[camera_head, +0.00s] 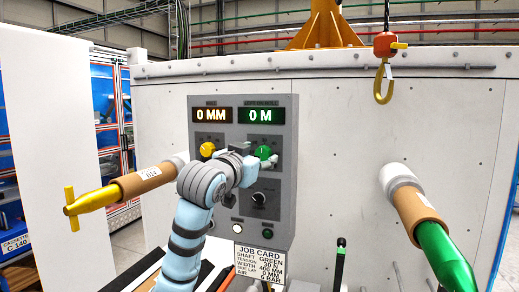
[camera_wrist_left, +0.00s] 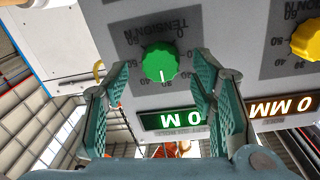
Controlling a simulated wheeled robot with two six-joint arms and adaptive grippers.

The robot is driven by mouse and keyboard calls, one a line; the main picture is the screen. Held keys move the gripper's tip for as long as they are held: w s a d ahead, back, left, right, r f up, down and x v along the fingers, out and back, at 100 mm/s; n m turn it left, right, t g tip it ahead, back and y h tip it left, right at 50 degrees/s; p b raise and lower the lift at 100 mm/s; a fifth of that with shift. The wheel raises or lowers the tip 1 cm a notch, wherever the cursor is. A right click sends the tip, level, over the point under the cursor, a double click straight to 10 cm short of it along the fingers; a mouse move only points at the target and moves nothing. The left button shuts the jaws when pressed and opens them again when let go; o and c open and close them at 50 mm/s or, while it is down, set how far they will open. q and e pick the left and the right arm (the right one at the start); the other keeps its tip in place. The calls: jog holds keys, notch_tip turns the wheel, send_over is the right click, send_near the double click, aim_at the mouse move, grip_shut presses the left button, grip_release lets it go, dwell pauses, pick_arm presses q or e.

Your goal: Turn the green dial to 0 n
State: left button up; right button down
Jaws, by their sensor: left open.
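The green dial (camera_head: 264,152) sits on the grey control panel (camera_head: 285,190), below the lit green "0 M" display. In the left wrist view the green dial (camera_wrist_left: 160,62) has a white mark pointing down the picture, toward the display. A "TENSION N" scale is printed around it, upside down there. My left gripper (camera_head: 268,161) is at the dial in the head view, its arm covering part of the panel. In the wrist view its open fingers (camera_wrist_left: 160,68) appear on either side of the dial; I cannot tell whether they touch it. My right gripper is out of view.
A yellow dial (camera_head: 207,149) is left of the green one, under a "0 MM" display. A black knob (camera_head: 259,198) is below. A job card (camera_head: 262,262) hangs at the panel's foot. Shafts with brown rolls stick out on both sides; a hook (camera_head: 383,82) hangs upper right.

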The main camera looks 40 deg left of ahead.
pick_arm(q)
jog(key=shift+w+a+r, duration=0.1)
jog(key=shift+w, duration=0.35)
jog(key=c, duration=1.2)
jog(key=shift+o, duration=0.2)
